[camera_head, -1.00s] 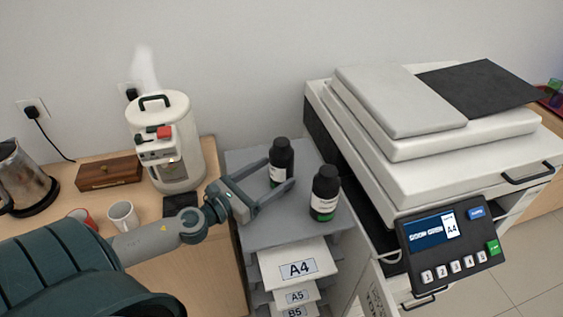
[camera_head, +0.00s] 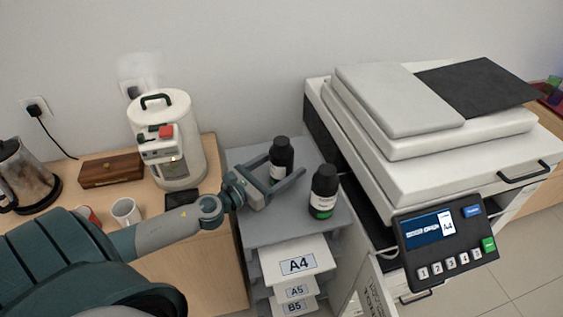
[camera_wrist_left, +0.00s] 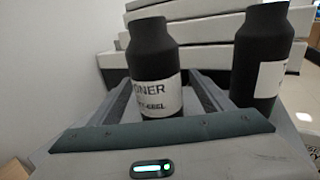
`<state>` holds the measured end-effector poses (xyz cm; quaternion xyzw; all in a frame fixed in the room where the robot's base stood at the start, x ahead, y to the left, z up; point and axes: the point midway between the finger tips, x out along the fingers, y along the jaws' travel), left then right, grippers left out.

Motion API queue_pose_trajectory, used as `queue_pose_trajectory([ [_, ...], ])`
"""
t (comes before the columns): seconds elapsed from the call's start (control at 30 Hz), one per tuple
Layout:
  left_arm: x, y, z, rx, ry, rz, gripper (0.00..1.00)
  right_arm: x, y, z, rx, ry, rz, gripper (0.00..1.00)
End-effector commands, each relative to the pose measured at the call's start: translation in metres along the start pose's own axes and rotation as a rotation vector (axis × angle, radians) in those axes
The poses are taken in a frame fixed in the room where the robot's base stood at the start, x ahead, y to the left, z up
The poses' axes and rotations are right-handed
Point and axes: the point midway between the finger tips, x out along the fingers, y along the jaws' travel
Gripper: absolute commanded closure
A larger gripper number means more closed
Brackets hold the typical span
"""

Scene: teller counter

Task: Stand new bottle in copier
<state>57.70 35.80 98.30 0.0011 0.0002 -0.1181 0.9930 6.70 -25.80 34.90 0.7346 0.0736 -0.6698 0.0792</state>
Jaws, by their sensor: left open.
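Two black toner bottles with white labels stand upright on the grey stand (camera_head: 250,233) left of the copier (camera_head: 415,172). The rear bottle (camera_head: 281,154) also shows in the left wrist view (camera_wrist_left: 153,60), between my gripper's fingers. The front bottle (camera_head: 324,192) is to the right in the left wrist view (camera_wrist_left: 262,55), outside the fingers. My left gripper (camera_head: 284,164) is open, its fingers on either side of the rear bottle's lower part. I cannot tell whether either finger touches it. Neither label reads clearly as new or old. My right gripper is out of view.
The copier's control panel (camera_head: 445,240) juts out at front right. Paper trays marked A4 (camera_head: 297,262) and smaller sizes sit below the stand top. On the wooden counter (camera_head: 205,262) are a white steaming urn (camera_head: 185,165), mugs (camera_head: 126,212), a wooden box (camera_head: 112,170) and a kettle (camera_head: 22,172).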

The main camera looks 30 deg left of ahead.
Motion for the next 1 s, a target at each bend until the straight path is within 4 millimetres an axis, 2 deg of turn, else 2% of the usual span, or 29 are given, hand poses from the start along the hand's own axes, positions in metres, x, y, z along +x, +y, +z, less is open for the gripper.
queue_pose_trajectory([
  [0.1,0.015,0.003,0.007,-0.001,-0.003,0.003,0.27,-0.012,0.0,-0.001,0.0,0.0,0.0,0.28],
  [0.33,0.034,0.003,0.004,-0.001,-0.001,0.002,0.27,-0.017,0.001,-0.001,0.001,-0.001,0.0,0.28],
  [0.87,0.036,0.003,0.002,0.0,-0.001,0.001,0.27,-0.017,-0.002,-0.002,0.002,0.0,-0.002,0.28],
  [1.0,0.036,0.003,0.002,0.0,-0.001,0.001,0.58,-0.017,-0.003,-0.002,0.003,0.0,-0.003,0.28],
])
